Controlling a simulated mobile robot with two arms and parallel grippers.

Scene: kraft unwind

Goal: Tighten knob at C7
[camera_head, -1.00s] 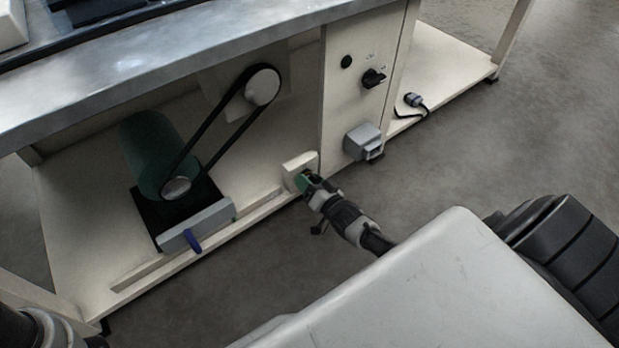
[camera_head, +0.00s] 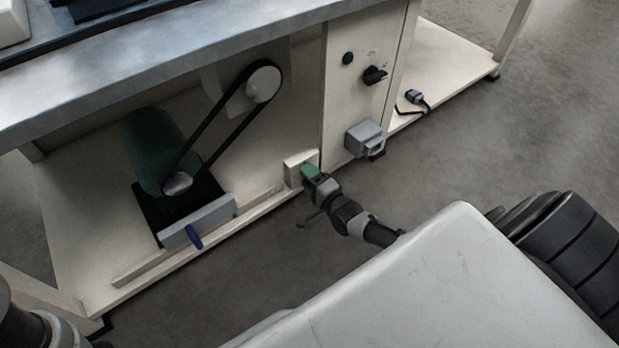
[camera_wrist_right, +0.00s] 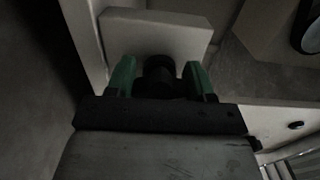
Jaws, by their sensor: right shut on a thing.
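A dark round knob (camera_wrist_right: 158,76) shows in the right wrist view, in front of a pale block (camera_wrist_right: 150,38). In the head view this cream block (camera_head: 297,163) stands at the right end of the low rail under the bench, and the knob is hidden behind the fingers. My right gripper (camera_head: 311,173) has green fingertips and is at the block's front face. In the wrist view its fingers (camera_wrist_right: 158,80) are on both sides of the knob, shut on it. I cannot read any C7 label. My left gripper is not in view.
A green motor (camera_head: 150,150) with a black belt (camera_head: 205,140) sits left inside the bench frame. A blue handle (camera_head: 195,238) sticks out from a grey bar (camera_head: 205,222). A grey box (camera_head: 362,138) and a black switch (camera_head: 375,75) are on the panel to the right.

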